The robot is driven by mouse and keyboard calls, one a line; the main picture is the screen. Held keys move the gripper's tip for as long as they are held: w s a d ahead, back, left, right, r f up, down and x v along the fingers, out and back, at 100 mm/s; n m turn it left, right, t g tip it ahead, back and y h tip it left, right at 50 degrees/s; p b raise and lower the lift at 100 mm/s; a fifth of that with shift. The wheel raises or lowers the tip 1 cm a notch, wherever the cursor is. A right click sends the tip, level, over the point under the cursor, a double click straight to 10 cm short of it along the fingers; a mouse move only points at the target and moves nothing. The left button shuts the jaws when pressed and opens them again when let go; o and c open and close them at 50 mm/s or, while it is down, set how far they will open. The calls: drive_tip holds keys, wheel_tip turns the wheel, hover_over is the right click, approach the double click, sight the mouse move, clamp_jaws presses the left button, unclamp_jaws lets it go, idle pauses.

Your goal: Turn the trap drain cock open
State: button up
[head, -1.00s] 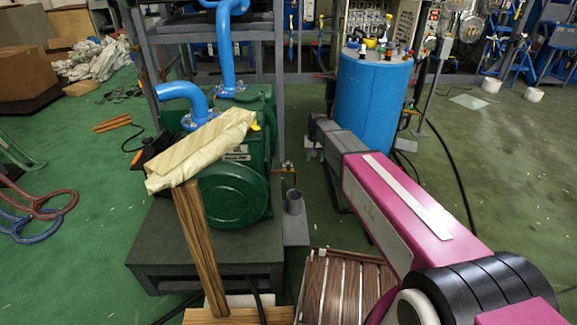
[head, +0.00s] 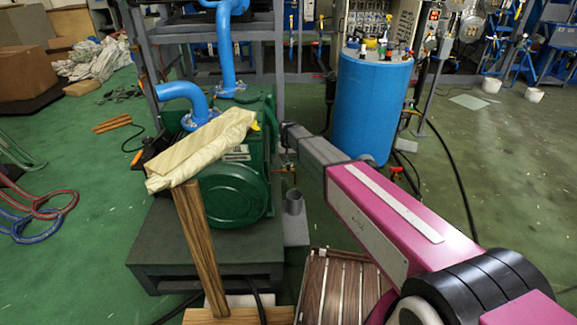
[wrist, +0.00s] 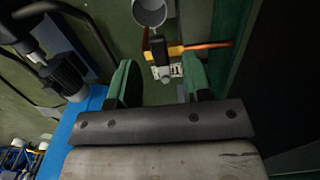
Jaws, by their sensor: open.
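The trap drain cock (wrist: 176,51) shows in the wrist view as a small yellow-orange fitting with a dark stem and an orange rod running right. It sits beyond and between the two green fingers of my gripper (wrist: 160,82), which are spread apart. No contact with the fingers is visible. In the head view the cock (head: 285,170) is a tiny brass-orange spot beside the green pump, just below the grey end of my arm. My fingers cannot be made out there. A grey cup (head: 293,201) stands below the cock; its round mouth also shows in the wrist view (wrist: 150,11).
The green pump (head: 232,194) on its dark base is left of the cock. A blue drum (head: 372,108) stands behind my arm. Open floor lies right.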

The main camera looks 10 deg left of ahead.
sight(288, 166)
drive_tip(key=shift+f, duration=1.15)
clamp_jaws()
